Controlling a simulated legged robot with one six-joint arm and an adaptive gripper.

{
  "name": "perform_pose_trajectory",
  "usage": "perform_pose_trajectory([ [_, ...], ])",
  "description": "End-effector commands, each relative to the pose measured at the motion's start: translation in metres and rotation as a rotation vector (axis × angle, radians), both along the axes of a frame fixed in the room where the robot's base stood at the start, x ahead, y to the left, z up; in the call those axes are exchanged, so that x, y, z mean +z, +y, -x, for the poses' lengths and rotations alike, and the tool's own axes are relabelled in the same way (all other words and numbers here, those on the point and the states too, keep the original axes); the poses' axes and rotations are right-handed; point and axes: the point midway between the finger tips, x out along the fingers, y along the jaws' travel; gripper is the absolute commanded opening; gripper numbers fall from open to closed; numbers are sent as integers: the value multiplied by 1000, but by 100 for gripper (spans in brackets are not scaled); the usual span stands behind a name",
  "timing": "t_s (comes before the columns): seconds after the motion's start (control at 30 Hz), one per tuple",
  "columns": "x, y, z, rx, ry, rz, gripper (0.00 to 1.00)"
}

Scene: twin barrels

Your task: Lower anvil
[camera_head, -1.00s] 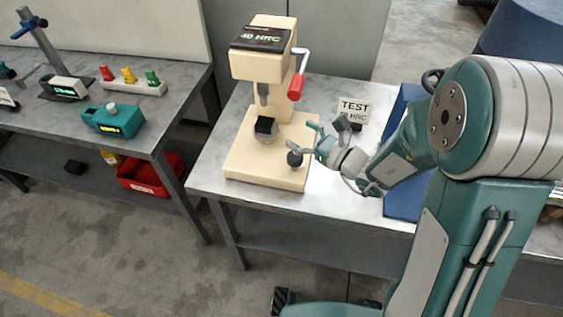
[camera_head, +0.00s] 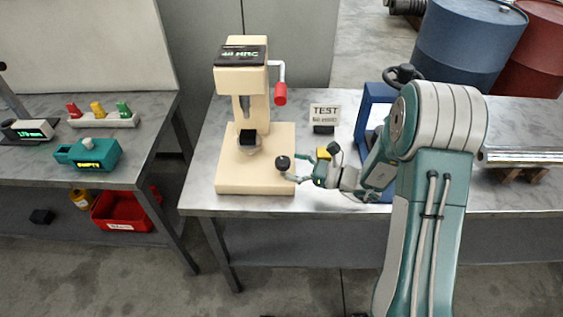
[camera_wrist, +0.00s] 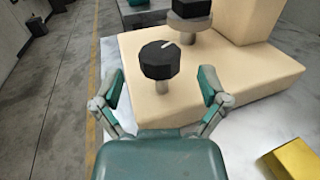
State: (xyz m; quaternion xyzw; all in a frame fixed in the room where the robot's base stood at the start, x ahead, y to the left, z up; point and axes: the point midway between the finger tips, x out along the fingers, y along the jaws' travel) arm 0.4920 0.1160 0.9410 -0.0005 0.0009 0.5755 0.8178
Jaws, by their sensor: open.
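The cream hardness tester (camera_head: 240,80) stands on the metal bench, its display reading HRC. Its anvil (camera_head: 249,147), a round grey support with a black block (camera_head: 248,136) on top, sits on the base under the indenter. A black knob (camera_head: 283,162) with a white mark stands out from the base on a short stem; it also shows in the wrist view (camera_wrist: 160,60). My gripper (camera_head: 298,166) is open at the knob.
A red-handled lever (camera_head: 280,94) hangs at the tester's right. A TEST sign (camera_head: 325,116) and a yellow block (camera_head: 323,153) are on the bench nearby. A blue frame (camera_head: 366,115) stands behind my arm. The left bench (camera_head: 60,165) holds a teal device (camera_head: 90,154).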

Motion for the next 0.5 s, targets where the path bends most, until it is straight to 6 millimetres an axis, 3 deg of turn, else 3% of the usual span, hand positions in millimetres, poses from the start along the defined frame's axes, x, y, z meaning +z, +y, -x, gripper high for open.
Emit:
perform_pose_trajectory([
  [0.2,0,25,-10,0,-1,-2,93],
  [0.5,0,31,-12,-1,1,0,93],
])
